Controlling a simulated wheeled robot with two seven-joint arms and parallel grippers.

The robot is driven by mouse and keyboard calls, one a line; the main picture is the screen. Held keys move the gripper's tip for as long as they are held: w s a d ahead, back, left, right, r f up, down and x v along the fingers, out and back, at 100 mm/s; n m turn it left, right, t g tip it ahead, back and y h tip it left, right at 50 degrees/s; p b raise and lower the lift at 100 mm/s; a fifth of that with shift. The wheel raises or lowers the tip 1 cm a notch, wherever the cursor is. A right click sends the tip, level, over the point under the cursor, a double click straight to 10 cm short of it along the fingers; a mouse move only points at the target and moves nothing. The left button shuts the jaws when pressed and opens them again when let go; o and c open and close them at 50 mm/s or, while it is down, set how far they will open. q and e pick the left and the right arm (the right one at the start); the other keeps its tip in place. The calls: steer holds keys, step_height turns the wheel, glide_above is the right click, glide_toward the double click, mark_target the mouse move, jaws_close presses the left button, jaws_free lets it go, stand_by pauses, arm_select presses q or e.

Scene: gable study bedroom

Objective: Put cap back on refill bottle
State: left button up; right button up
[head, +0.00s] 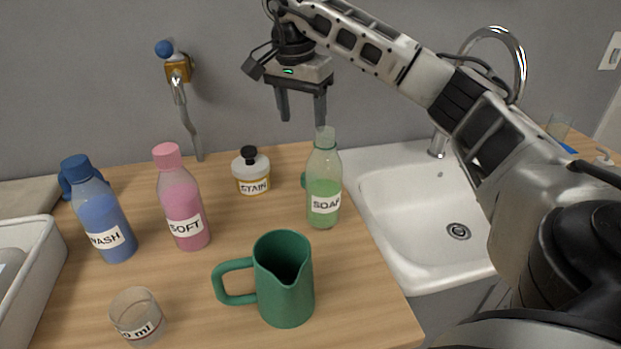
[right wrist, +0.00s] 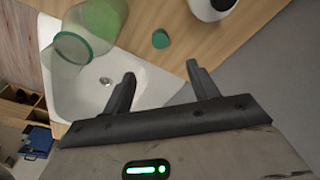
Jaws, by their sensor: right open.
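A clear bottle of green liquid labelled SOAP (head: 323,195) stands upright on the wooden counter near the sink, its mouth uncapped. In the right wrist view the bottle (right wrist: 72,48) is at upper left, mouth toward the camera. A green cap (right wrist: 160,39) lies on the counter beside it; in the head view the cap (head: 303,180) is partly hidden behind the bottle. My right gripper (head: 302,120) is open and empty, above and behind the bottle. In the wrist view the cap shows just beyond the gap between its fingers (right wrist: 160,71). My left gripper is out of view.
A STAIN jar (head: 253,175), pink SOFT bottle (head: 182,205), blue WASH bottle (head: 100,215), green jug (head: 284,285) and measuring cup (head: 136,315) stand on the counter. A white sink (head: 400,190) is at right, a wall tap (head: 178,85) at back left.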

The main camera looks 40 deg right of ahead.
steer(key=f, duration=0.3)
steer(key=d+f, duration=0.1)
steer(key=f, duration=0.5)
steer(key=shift+w+d+f, duration=0.2)
steer(key=shift+f, duration=0.1)
steer(key=f, duration=0.3)
steer(key=d+f+p, duration=0.1)
steer(key=f, duration=0.1)
steer(key=shift+w, duration=0.15)
steer(key=c, duration=1)
